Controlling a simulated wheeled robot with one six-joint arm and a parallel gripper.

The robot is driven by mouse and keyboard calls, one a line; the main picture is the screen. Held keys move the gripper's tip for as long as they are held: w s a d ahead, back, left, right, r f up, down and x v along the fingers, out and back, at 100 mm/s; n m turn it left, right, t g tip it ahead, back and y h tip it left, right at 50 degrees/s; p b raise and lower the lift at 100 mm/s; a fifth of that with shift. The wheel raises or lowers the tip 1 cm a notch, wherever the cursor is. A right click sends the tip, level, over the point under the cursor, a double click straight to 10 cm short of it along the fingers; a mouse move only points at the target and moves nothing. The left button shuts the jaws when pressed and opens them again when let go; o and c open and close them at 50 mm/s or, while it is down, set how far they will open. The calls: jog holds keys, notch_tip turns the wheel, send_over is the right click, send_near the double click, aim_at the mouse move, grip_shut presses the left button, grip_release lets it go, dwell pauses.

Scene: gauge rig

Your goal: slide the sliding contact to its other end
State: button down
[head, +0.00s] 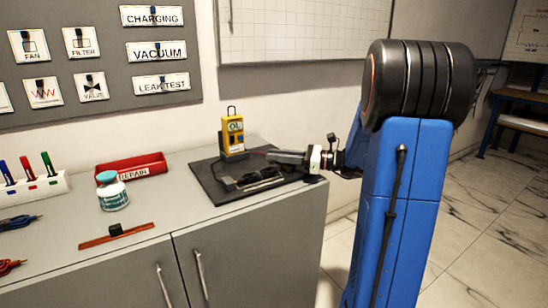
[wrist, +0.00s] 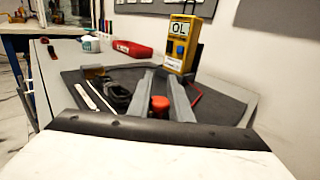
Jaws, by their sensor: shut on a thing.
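A red knob (wrist: 160,104), which I take to be the sliding contact, shows between the fingers of my gripper (wrist: 166,82) in the wrist view. My gripper is shut on it. In the head view my gripper (head: 276,157) is low over the right part of the black mat (head: 208,178), and the knob cannot be made out there. A dark device (head: 262,175) lies on the mat beside the gripper; it also shows in the wrist view (wrist: 117,94). The contact's track is largely hidden by the fingers, so I cannot tell which end it is at.
A yellow meter (head: 234,130) stands at the mat's back; its display reads OL in the wrist view (wrist: 182,45). A red repair box (head: 130,168), a jar (head: 112,192) and an orange strip with a dark block (head: 117,234) are to the left. The cabinet's right edge is close.

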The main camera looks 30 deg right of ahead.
jog(key=shift+w+d+r, duration=0.1)
jog(key=shift+d, duration=1.2)
jog(key=c, duration=1.8)
grip_release()
jog(key=shift+d, duration=0.15)
jog(key=shift+o, duration=0.7)
jog(key=shift+d, duration=0.15)
jog(key=v, duration=1.7)
jog(key=shift+s, duration=0.25)
